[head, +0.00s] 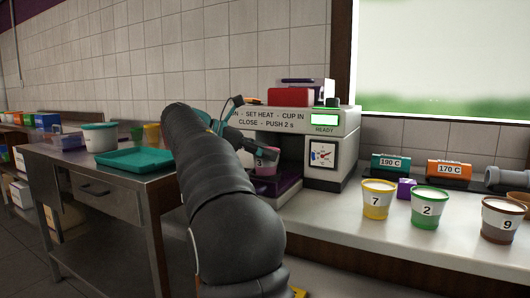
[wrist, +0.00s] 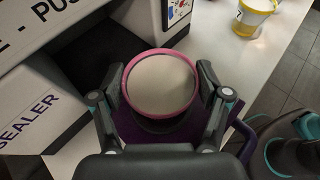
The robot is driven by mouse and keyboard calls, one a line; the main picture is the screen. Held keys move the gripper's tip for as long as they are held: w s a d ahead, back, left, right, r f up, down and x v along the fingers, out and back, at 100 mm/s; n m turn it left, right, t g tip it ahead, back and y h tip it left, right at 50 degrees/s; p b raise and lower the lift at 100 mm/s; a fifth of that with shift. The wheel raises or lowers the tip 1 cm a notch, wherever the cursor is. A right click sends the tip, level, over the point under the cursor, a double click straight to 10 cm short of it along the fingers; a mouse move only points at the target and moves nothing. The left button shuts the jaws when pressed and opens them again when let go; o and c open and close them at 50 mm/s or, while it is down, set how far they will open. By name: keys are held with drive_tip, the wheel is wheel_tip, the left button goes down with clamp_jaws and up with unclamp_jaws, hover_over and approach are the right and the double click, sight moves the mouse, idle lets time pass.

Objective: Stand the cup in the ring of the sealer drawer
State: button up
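The cup is pink with a pale band marked 3 (head: 265,163), and its contents look pale and smooth from above. In the wrist view the cup (wrist: 161,83) lies between the two fingers of my gripper (wrist: 161,85), which close on its sides at the rim. The purple sealer drawer (head: 277,188) is pulled out under the cup, and it also shows in the wrist view (wrist: 128,132). A dark curved edge, apparently the ring, shows just below the cup. I cannot tell whether the cup's base rests in it.
Yellow cup 7 (head: 377,200), green cup 2 (head: 429,210) and brown cup 9 (head: 501,220) stand on the counter to the right. A teal tray (head: 140,160) lies on the left metal table.

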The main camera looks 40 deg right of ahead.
drive_tip(key=o, duration=0.3)
drive_tip(key=p+v, duration=0.1)
drive_tip(key=v, duration=1.1)
drive_tip(key=shift+r, duration=0.15)
